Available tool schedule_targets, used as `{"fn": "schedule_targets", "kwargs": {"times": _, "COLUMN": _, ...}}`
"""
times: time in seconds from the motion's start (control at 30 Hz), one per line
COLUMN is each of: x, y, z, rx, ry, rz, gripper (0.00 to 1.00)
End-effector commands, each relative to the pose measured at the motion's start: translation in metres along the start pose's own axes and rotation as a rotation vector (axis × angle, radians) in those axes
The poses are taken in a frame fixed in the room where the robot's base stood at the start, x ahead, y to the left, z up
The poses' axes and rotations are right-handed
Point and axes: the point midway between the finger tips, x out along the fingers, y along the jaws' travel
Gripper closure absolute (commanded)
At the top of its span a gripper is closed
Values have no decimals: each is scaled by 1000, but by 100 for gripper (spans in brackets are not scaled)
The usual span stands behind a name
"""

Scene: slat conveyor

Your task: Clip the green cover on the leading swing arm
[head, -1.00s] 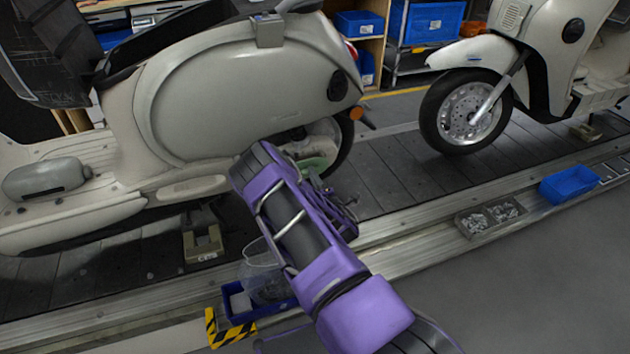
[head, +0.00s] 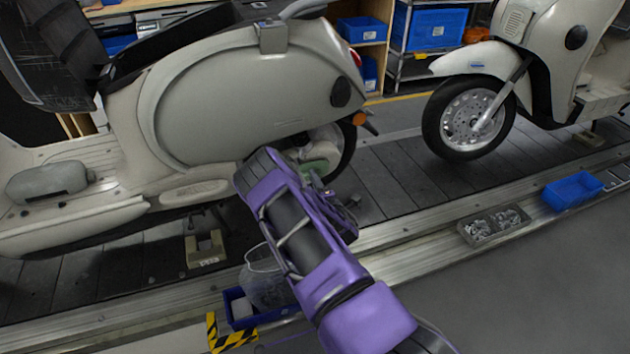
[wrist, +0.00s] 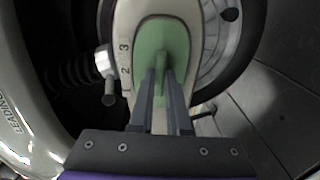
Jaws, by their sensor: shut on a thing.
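The green cover (wrist: 160,43) lies over the middle of the pale swing arm (wrist: 126,29), which bears the marks 1, 2 and 3 along its left side in the wrist view. My gripper (wrist: 161,80) is shut on the raised tab of the cover. The cover looks lined up with the swing arm. I cannot tell whether its edges touch all round or are clipped. In the head view, the cover (head: 318,166) shows as a small green patch beside the rear wheel of the left scooter (head: 240,95), partly hidden by my purple arm.
A dark shock spring and a silver bolt (wrist: 106,66) lie left of the fingers. A second scooter (head: 545,65) stands to the right on the slat conveyor (head: 395,185). A blue bin (head: 572,190), a parts tray (head: 492,224) and a clear bag (head: 266,278) are along the conveyor edge.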

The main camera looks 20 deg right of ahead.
Motion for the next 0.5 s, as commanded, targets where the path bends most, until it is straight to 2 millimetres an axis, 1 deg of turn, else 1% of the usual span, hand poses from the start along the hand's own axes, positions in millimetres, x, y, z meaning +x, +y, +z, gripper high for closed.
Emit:
{"fn": "schedule_targets", "kwargs": {"times": 0.3, "x": 10, "y": 0, "z": 0, "rx": 0, "ry": 0, "rz": 1, "gripper": 100}}
{"fn": "schedule_targets", "kwargs": {"times": 0.5, "x": 11, "y": 0, "z": 0, "rx": -1, "ry": 0, "rz": 0, "gripper": 100}}
